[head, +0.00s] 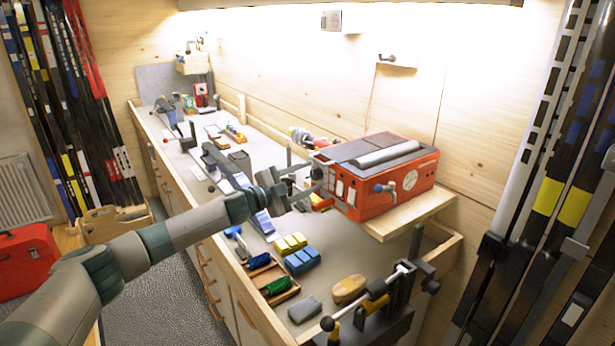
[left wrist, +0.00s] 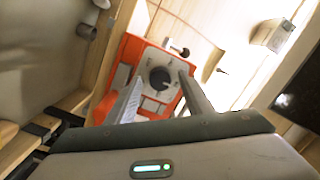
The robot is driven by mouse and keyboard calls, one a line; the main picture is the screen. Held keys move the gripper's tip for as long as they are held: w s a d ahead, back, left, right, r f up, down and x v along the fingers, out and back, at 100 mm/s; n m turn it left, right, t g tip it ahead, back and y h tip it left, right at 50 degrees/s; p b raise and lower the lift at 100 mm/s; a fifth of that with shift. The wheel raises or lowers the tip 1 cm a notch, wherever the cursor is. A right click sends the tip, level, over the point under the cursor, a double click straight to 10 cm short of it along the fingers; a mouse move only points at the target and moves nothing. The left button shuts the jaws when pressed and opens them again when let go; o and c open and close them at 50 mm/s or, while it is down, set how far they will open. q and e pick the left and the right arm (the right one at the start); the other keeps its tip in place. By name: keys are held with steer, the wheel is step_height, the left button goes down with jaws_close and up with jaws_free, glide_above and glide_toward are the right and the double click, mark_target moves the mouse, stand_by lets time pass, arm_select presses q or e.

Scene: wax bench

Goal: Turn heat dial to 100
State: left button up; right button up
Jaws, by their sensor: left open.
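The orange-red waxing machine (head: 375,205) stands on a wooden shelf at the right of the bench. In the left wrist view its end face (left wrist: 108,103) shows a pale panel with a round black heat dial (left wrist: 159,78). The dial's numbers are too small to read. In the head view my gripper seems to cover the dial. My left gripper (head: 314,180) is open and empty at the machine's left end. In the wrist view its two fingers (left wrist: 161,73) stand on either side of the dial; I cannot tell whether they touch it. My right gripper is not in view.
White switches (head: 340,189) and a small lever (head: 385,187) sit on the machine near my gripper. Yellow and blue wax blocks (head: 302,260) and a wooden tray lie below. A clamp (head: 370,305) stands in front. Skis line both sides.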

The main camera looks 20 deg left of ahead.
arm_select(q)
steer(key=c, duration=1)
steer(key=shift+c, duration=0.2)
steer(key=shift+f+m, duration=0.1)
steer(key=shift+m, duration=0.2)
